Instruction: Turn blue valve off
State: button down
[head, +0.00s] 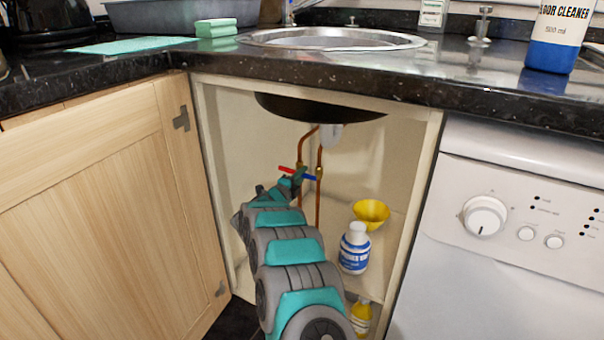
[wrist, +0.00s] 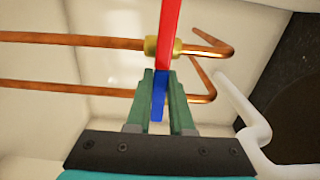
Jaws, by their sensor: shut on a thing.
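The blue valve lever (wrist: 159,96) sits between the two green fingers of my gripper (wrist: 161,82) in the wrist view. The fingers are shut on it. It lies crosswise to the copper pipes. Its own valve body is hidden behind the fingers. In the head view the blue lever (head: 309,177) shows just right of my gripper (head: 297,177), inside the open cupboard under the sink. A red valve lever (wrist: 171,22) with a brass body (wrist: 163,47) is just beyond the fingertips, also crosswise to its pipe. It shows as a red bar (head: 286,170) in the head view.
Two copper pipes (head: 318,205) rise under the sink basin (head: 310,108). A white drain pipe (wrist: 250,125) is close on the right in the wrist view. A white-and-blue bottle (head: 354,249) and yellow funnel (head: 371,212) stand right of my arm. The cupboard door (head: 90,210) is open left.

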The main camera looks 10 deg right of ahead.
jog(key=shift+f, duration=0.1)
dwell(0.3)
jog(key=c, duration=0.8)
grip_release()
jog(key=v, duration=0.7)
jog(key=shift+s+a, duration=0.25)
jog(key=shift+s, duration=0.05)
jog(key=shift+s, duration=0.1)
